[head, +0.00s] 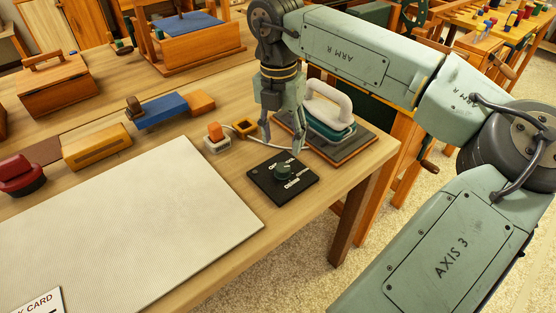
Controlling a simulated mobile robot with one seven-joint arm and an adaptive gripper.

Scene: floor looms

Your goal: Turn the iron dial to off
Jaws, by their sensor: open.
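Which way the dial points is hard to tell.
A cord runs near the dial plate. A large pale mat (130,220) covers the front left. The table's right edge is close.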

